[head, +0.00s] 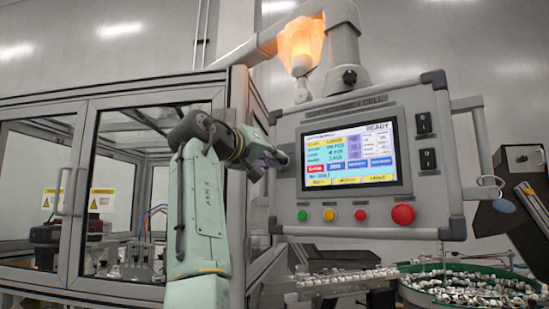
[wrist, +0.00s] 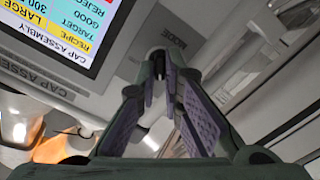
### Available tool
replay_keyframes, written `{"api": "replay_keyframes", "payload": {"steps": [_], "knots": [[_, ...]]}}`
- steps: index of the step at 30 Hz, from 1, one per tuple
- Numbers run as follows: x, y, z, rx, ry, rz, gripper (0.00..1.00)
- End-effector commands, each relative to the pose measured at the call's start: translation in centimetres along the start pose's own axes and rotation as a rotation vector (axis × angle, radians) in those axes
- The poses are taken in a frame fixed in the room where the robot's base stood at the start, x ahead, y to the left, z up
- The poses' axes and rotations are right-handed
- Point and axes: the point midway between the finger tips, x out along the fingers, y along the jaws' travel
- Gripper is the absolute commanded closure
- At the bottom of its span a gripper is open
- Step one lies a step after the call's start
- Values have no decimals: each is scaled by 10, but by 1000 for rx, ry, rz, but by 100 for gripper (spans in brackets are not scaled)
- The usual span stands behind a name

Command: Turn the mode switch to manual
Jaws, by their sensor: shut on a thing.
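The grey control panel (head: 440,150) hangs on its arm at the centre right of the head view, its screen lit and reading READY. My gripper (head: 278,159) is at the panel's left edge, beside the screen. In the wrist view my gripper (wrist: 160,62) points at the panel face, with its fingers converged on a small dark knob (wrist: 158,54), which I take to be the mode switch. The fingers and pads hide most of the knob, so its pointer and setting cannot be read.
Below the screen are green (head: 303,215), yellow (head: 329,215) and red (head: 361,215) buttons and a large red mushroom button (head: 403,214). A glazed machine enclosure (head: 75,105) stands close on the left. A green-rimmed bowl of caps (head: 470,290) is at lower right.

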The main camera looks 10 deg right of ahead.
Motion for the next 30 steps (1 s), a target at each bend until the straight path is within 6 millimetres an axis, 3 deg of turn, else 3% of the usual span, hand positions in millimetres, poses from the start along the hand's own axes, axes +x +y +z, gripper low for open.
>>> {"api": "replay_keyframes", "payload": {"steps": [12, 28, 29, 30], "knots": [[0, 0, -1, -181, 4, 1, 100], [-1, 0, -2, -204, 5, 2, 100], [-1, 0, -2, -204, 5, 2, 91], [-1, 0, -2, -204, 5, 2, 88]]}}
